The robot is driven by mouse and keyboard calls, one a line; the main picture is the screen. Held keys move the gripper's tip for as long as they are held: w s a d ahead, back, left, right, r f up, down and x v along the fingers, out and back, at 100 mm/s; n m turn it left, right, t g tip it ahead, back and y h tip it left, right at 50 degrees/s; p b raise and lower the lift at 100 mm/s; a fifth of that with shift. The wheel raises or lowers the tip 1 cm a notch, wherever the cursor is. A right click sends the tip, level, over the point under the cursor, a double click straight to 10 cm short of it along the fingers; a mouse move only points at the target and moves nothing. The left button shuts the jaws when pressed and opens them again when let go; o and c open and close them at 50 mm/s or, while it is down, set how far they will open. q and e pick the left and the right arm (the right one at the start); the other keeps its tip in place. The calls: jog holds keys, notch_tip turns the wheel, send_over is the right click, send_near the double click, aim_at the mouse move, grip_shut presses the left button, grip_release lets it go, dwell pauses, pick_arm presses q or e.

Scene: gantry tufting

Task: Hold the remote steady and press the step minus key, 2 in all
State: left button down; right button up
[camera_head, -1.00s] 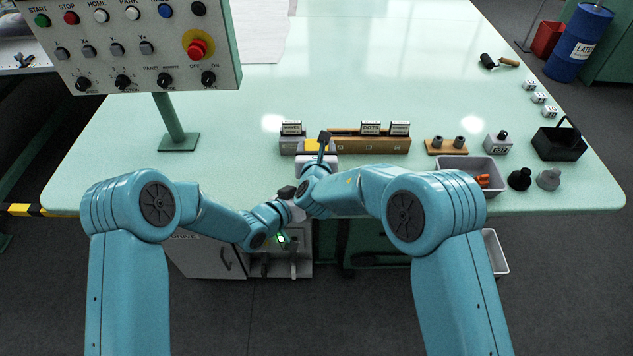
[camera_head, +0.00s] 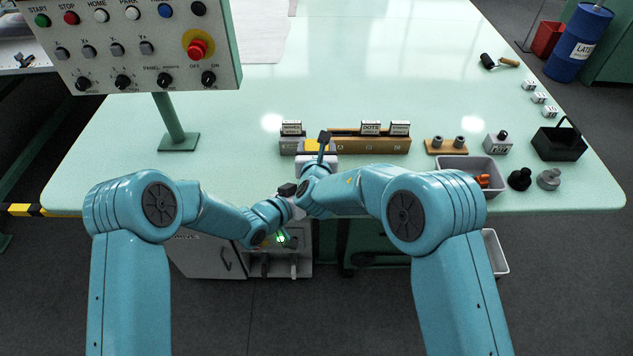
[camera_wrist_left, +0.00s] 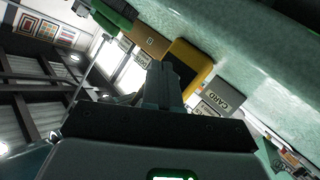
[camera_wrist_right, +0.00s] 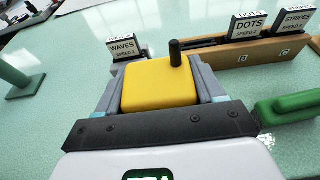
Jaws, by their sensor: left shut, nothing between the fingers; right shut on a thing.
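The yellow remote (camera_wrist_right: 160,85) is between the fingers of my right gripper (camera_wrist_right: 158,92), which is shut on it. A short black stub stands up at its far right corner. In the head view a little of the remote (camera_head: 312,146) shows above the table's near edge, partly behind my right wrist. In the left wrist view the yellow remote (camera_wrist_left: 190,65) shows its dark face, close beside the tips of my left gripper (camera_wrist_left: 163,75). The left gripper is shut and empty; I cannot tell whether it touches the remote. The step minus key cannot be made out.
A wooden holder (camera_head: 446,147), a grey tray (camera_head: 466,163) and a black caddy (camera_head: 561,144) are to the right. A control panel (camera_head: 125,45) stands at the left. The table's middle is clear.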

pick_arm(q)
jog(key=shift+w, duration=0.15)
dwell(0.4)
jog(key=shift+s, duration=0.95)
jog(key=shift+s, duration=2.5)
jog(key=shift+s, duration=0.1)
dwell(1.7)
jog(key=s, duration=0.3)
jog(key=shift+s, duration=0.3)
